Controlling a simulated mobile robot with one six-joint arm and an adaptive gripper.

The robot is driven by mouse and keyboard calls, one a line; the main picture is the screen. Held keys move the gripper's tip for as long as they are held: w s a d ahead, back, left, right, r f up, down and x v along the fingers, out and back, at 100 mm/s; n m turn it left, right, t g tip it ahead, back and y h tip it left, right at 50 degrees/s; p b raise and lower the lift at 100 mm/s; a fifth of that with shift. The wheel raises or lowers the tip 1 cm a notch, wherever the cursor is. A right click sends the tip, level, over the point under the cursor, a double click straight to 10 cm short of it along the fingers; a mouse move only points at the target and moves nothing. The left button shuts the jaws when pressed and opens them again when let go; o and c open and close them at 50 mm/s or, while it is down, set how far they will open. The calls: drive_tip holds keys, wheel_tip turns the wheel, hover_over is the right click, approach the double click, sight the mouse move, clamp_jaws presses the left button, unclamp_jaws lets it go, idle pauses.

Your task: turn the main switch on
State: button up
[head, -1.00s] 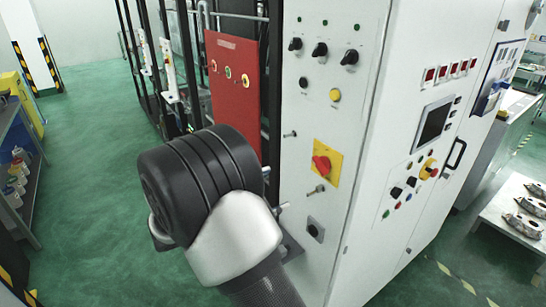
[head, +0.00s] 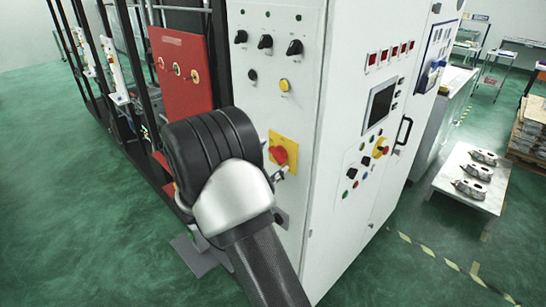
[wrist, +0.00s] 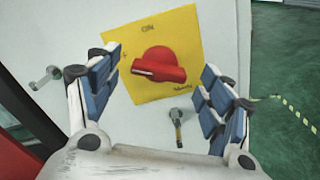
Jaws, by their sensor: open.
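The main switch is a red rotary knob (head: 278,155) on a yellow plate (head: 291,145) on the white cabinet's narrow side. In the wrist view the red knob (wrist: 160,66) shows large, its handle lying roughly sideways with a white mark at its left end. "ON" is printed above it on the yellow plate (wrist: 185,25). My gripper (wrist: 162,74) is open and empty, with one blue-padded finger left of the knob and one right of it. Neither finger visibly touches the knob. In the head view my arm hides most of the gripper.
A key-like metal latch (wrist: 178,126) sticks out below the plate, between my fingers, and another (wrist: 45,77) is at the left. Black selectors (head: 265,42) and a yellow button (head: 285,85) sit above. A red panel (head: 182,70) stands left. Green floor is open at left.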

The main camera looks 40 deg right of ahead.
drive_tip(key=shift+d, duration=0.95)
drive_tip(key=c, duration=1.1)
